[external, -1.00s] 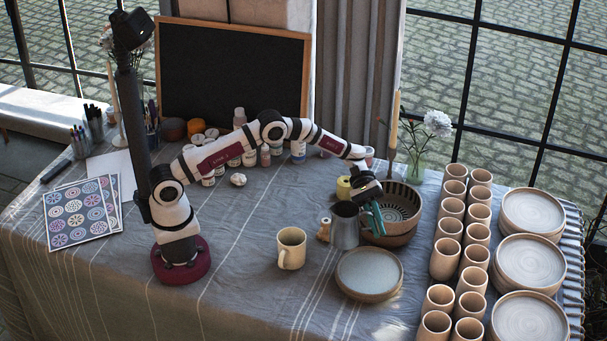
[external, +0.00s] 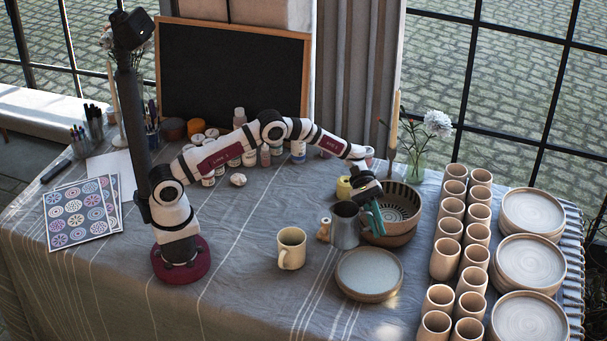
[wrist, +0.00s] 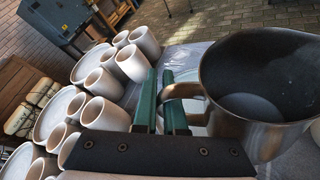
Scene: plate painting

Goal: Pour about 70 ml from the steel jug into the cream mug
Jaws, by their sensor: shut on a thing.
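The steel jug (external: 345,226) stands upright on the cloth right of the table's middle, beside the patterned bowl. My gripper (external: 374,217) is shut on the jug's handle. In the wrist view the green fingers (wrist: 174,103) close on the handle, and the jug (wrist: 262,85) fills the right side, its open mouth showing a dark interior. Its liquid level cannot be told. The cream mug (external: 291,247) stands upright to the left of the jug, apart from it, with its handle towards the lower left. It is not clearly seen in the wrist view.
A plate (external: 368,273) lies just in front of the jug. The patterned bowl (external: 398,231) is close behind my gripper. Rows of clay cups (external: 444,260) and stacked plates (external: 528,262) fill the right side. Paint bottles stand at the back. The cloth left of the mug is clear.

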